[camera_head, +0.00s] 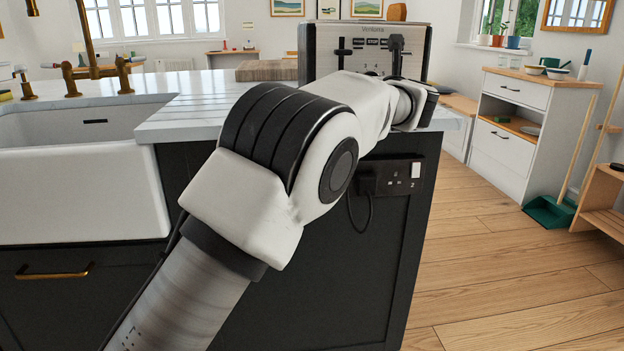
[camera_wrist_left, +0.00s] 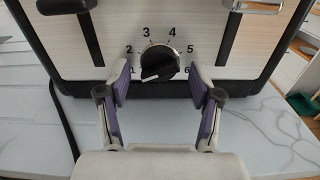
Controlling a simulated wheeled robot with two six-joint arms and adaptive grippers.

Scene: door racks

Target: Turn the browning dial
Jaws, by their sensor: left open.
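The toaster (camera_head: 322,58) stands on the island counter, with its front facing me. In the left wrist view, its black browning dial (camera_wrist_left: 160,62) sits low on the pale front panel (camera_wrist_left: 205,58), ringed by numbers 1 to 6. The dial's pale pointer mark is at lower left, near the 1. My left gripper (camera_wrist_left: 160,76) is open, with one purple-padded finger on each side of the dial. Gaps show between the pads and the dial. In the head view my left arm hides the dial. My right gripper is in neither view.
Two black lever slots (camera_wrist_left: 90,38) flank the dial above. A white sink (camera_head: 80,190) lies left, and a wooden board (camera_head: 266,70) lies behind. A plugged socket (camera_head: 398,176) is on the island's side.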

